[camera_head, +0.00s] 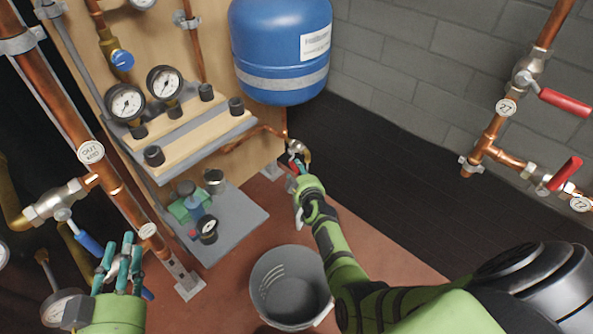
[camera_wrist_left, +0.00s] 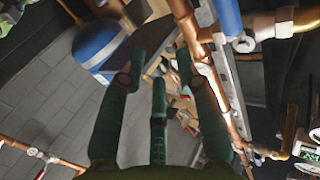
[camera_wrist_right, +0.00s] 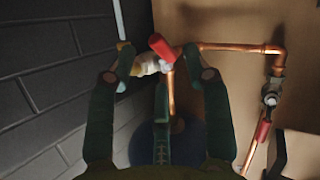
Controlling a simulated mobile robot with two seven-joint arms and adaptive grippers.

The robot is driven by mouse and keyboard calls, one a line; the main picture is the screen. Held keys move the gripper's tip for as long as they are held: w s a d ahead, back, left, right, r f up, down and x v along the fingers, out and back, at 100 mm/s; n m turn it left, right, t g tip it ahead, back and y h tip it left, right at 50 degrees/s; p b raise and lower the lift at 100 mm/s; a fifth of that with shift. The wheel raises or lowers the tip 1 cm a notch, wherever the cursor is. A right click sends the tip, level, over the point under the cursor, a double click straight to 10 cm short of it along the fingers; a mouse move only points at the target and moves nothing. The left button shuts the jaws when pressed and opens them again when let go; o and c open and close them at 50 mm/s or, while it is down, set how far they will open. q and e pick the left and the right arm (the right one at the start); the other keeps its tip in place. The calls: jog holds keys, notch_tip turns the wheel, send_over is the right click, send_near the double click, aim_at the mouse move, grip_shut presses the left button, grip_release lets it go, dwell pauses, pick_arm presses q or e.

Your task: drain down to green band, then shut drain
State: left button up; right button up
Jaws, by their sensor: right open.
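My right gripper (camera_head: 297,172) is open at a small brass drain valve (camera_head: 299,149) on a copper pipe below the blue tank. In the right wrist view the valve's red handle (camera_wrist_right: 161,47) and pale metal body (camera_wrist_right: 148,65) lie between and just beyond the spread fingertips. I cannot tell whether a finger touches the handle. My left gripper (camera_head: 122,262) is open and empty at the lower left, close to a blue lever. Two round dial gauges (camera_head: 125,102) (camera_head: 165,82) stand on the wooden shelf. A green band is too small to make out.
A grey bucket (camera_head: 290,290) stands on the floor below my right arm. The blue tank (camera_head: 281,50) hangs above the valve. A grey shelf (camera_head: 236,220) holds small parts. Copper pipes with red levers (camera_head: 565,102) run along the right wall.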

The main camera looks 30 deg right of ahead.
aim_at(296, 167)
jog(key=shift+b+x, duration=0.6)
jog(key=shift+x, duration=0.4)
jog(key=shift+w+d+f+b, duration=0.15)
jog(key=shift+w+f+b, duration=0.15)
jog(key=shift+w+b, duration=0.3)
jog(key=shift+w, duration=0.15)
pick_arm(q)
jog(key=s+d+r+m+t+h, duration=0.1)
jog(key=s+r+t+h, duration=0.2)
jog(key=r, duration=0.3)
jog(key=s+d+r+m+t+h, duration=0.1)
jog(key=s+r+t+h, duration=0.2)
jog(key=r, duration=0.4)
jog(key=shift+d+r+m+t, duration=0.3)
jog(key=shift+d+t, duration=0.1)
jog(key=shift+t, duration=0.1)
pick_arm(e)
grip_shut()
